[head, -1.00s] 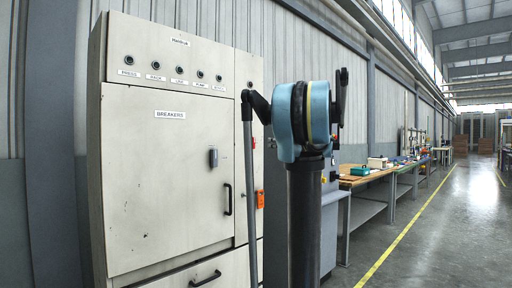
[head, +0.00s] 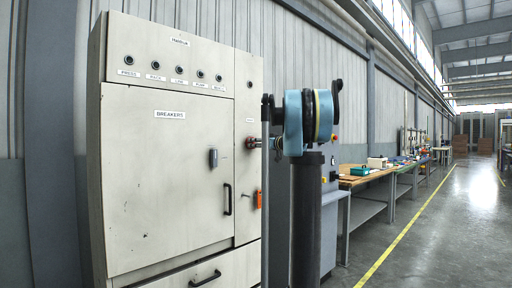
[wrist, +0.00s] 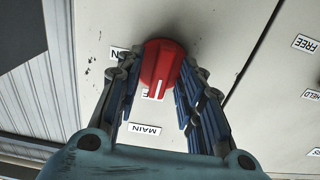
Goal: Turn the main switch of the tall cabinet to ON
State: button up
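The tall cabinet (head: 165,190) stands on the left in the head view. Its main switch is a red rotary knob (wrist: 160,62), with a white line pointing to the bottom of the wrist view. A MAIN label (wrist: 145,129) lies below the knob, upside down; a partly hidden label (wrist: 117,52) ending in N is at its left. My gripper (wrist: 160,75) has one finger on each side of the knob, open around it. I cannot tell whether the fingers touch it.
Below the gripper an orange item (head: 259,198) hangs on the same panel. The BREAKERS door (head: 165,150) has a black handle (head: 227,199). A grey cabinet (head: 329,215) and workbenches (head: 370,180) stand to the right. The floor beyond the yellow line is clear.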

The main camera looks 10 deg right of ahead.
grip_shut()
jog(key=shift+m, duration=0.4)
jog(key=m, duration=1.7)
jog(key=shift+w+d+f, duration=0.15)
jog(key=shift+d, duration=0.05)
dwell(0.4)
